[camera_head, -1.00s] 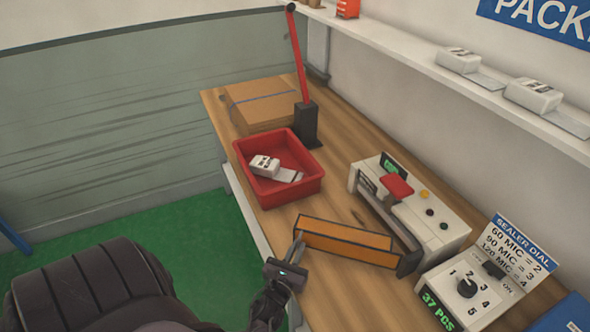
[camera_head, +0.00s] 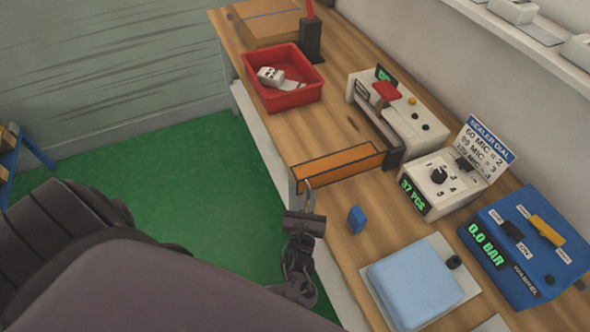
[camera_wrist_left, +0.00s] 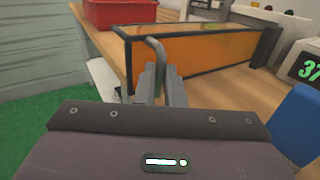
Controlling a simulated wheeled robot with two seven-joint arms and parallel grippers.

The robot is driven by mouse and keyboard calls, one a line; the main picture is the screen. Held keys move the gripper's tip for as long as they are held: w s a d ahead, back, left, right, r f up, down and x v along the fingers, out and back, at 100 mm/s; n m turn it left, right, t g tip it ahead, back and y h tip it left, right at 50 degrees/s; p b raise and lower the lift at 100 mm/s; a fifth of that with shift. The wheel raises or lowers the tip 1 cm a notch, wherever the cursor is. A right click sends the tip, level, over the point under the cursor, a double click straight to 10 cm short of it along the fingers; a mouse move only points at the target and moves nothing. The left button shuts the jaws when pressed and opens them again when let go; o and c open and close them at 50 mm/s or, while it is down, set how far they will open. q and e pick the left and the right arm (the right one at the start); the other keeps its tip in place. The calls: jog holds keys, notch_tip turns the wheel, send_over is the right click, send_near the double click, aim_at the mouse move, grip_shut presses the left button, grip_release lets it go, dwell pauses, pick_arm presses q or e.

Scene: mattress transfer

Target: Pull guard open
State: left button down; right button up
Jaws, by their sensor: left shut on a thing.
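The guard (camera_head: 340,164) is an orange panel with a dark frame, standing out from the sealer (camera_head: 415,120) across the wooden bench. It also shows in the left wrist view (camera_wrist_left: 200,62), with a grey bent handle (camera_wrist_left: 156,52) at its near end. My left gripper (camera_head: 307,205) is shut on that handle at the bench's front edge. Its two fingers (camera_wrist_left: 160,85) lie on either side of the handle in the left wrist view. The sealer is a white box with a red pad on top. My right gripper is not in view.
A red bin (camera_head: 285,95) with a white packet stands beyond the guard. A white dial box (camera_head: 437,182), a small blue block (camera_head: 356,219), a light blue pad (camera_head: 415,282) and a blue pressure unit (camera_head: 530,245) are on the nearer bench. Green floor (camera_head: 190,190) lies left.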

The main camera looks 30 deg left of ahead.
pick_arm(q)
jog(key=shift+w+d+r, duration=0.1)
jog(key=shift+d+r, duration=0.1)
jog(key=shift+d, duration=0.3)
jog(key=shift+w+d+r, duration=0.1)
jog(key=shift+d+r, duration=0.05)
jog(key=shift+d, duration=0.3)
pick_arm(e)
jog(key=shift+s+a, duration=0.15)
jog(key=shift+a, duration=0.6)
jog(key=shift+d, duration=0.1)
pick_arm(q)
jog(key=c, duration=2)
grip_release()
jog(key=o, duration=0.5)
jog(key=shift+w+d+f, duration=0.15)
jog(key=shift+w+d, duration=0.05)
jog(key=shift+w, duration=0.1)
jog(key=shift+s+a+f, duration=0.1)
jog(key=shift+a+f, duration=0.1)
jog(key=shift+a, duration=0.05)
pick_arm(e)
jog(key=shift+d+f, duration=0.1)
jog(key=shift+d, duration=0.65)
